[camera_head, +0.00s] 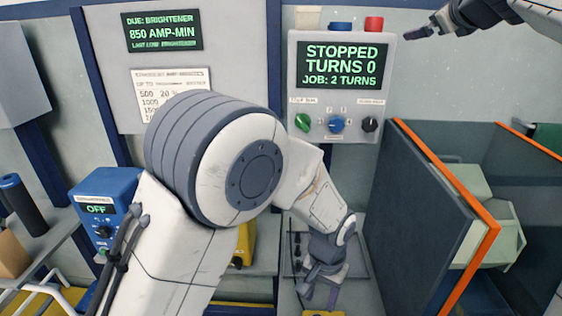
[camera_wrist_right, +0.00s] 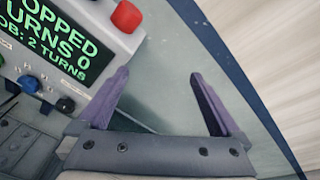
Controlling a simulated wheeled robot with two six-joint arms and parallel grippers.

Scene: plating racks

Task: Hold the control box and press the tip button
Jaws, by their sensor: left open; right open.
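The grey control box (camera_head: 289,80) is on the back wall, with a green-lettered screen (camera_head: 342,66) reading STOPPED, TURNS 0, JOB: 2 TURNS. On its top are a cream block (camera_head: 307,18), a blue button (camera_head: 340,26) and a red button (camera_head: 374,24); I cannot read which is the tip button. Green, blue and black knobs sit below the screen. My right gripper (camera_head: 422,33) is open and empty, right of the box; its wrist view shows the jaws (camera_wrist_right: 163,100) apart, beside the red button (camera_wrist_right: 127,17). My left gripper (camera_head: 321,291) is open, low below the box.
A blue box (camera_head: 119,188) reading OFF stands at left. A dark tank with an orange rim (camera_head: 470,272) stands at right, with pale green trays (camera_head: 495,225) inside. A sign (camera_head: 162,32) reads 850 AMP-MIN. My left arm hides the middle.

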